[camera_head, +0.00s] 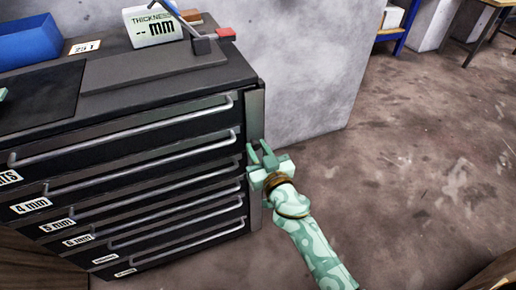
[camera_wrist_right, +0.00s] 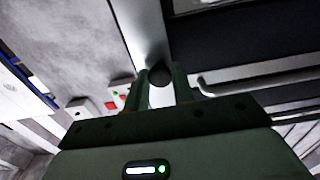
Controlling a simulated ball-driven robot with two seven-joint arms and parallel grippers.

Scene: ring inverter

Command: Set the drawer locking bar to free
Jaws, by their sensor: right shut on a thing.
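The drawer locking bar (camera_head: 254,118) is a grey upright strip along the right front edge of the dark drawer cabinet (camera_head: 225,75). My right gripper (camera_head: 260,151) is at the bar, around mid-height, and covers part of it. In the right wrist view, the gripper's two fingers (camera_wrist_right: 160,88) are closed on a dark round knob (camera_wrist_right: 160,75) on the bar (camera_wrist_right: 147,32). A small mint-green piece at the left edge of the head view may be part of my left gripper; its jaws cannot be made out.
Several labelled drawers with long handles (camera_head: 130,130) fill the cabinet front, all looking closed. The floor (camera_head: 400,170) at right is clear.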

